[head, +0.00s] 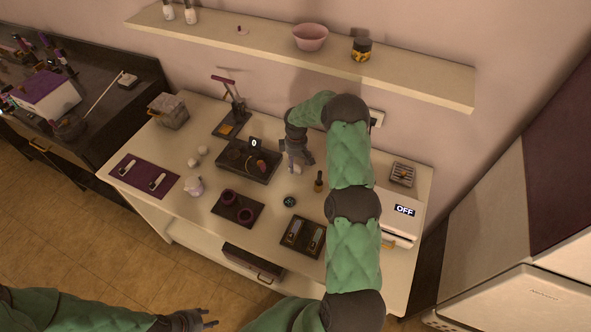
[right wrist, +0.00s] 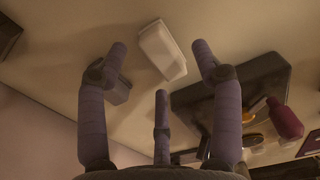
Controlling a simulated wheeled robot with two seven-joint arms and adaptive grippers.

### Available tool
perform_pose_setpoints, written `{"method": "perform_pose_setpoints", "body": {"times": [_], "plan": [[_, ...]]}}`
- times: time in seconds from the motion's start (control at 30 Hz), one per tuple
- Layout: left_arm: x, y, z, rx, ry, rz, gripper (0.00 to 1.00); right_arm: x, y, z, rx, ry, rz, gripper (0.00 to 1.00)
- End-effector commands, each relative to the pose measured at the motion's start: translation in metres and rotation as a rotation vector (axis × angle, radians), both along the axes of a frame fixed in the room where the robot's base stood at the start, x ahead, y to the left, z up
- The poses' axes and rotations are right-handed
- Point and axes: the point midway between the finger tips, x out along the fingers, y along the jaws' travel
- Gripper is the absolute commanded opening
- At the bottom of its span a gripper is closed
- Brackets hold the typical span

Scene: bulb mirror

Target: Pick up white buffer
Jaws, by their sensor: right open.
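The white buffer (right wrist: 162,50) is a small pale block lying on the table top (right wrist: 100,25). In the right wrist view it lies between and just beyond my spread fingertips, apart from them. My right gripper (right wrist: 160,58) is open and empty above it. In the head view this gripper (head: 298,160) points down at the back middle of the table, and the buffer is mostly hidden there. My left gripper (head: 209,318) is low at the bottom edge of the head view, away from the table, with its fingers apart and empty.
A dark tray (head: 232,172) with a "0" display sits left of my right gripper. A small brush bottle (head: 319,182) stands to its right, and a white box (head: 394,235) marked OFF is further right. A shelf (head: 220,40) runs above.

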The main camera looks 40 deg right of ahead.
Motion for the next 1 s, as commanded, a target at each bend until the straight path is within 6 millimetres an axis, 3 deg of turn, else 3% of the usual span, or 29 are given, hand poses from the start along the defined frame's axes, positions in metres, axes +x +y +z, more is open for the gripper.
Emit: {"method": "perform_pose_setpoints", "body": {"times": [0.13, 0.4, 0.57, 1.0], "plan": [[0.0001, 0.0000, -0.0020, 0.000, 0.000, 0.000, 0.40, 0.0003, -0.0007, -0.0136, -0.001, 0.000, -0.001, 0.66], [0.0000, 0.0000, -0.0018, 0.000, 0.000, 0.000, 0.40, 0.0003, -0.0010, -0.0150, -0.001, -0.002, -0.001, 0.66], [0.0000, 0.0000, -0.0018, 0.000, 0.000, 0.000, 0.40, 0.0003, -0.0010, -0.0150, -0.001, -0.002, -0.001, 0.21], [0.0000, 0.0000, -0.0015, 0.000, 0.000, 0.000, 0.40, 0.0004, -0.0009, -0.0129, -0.001, -0.002, 0.000, 0.20]]}}
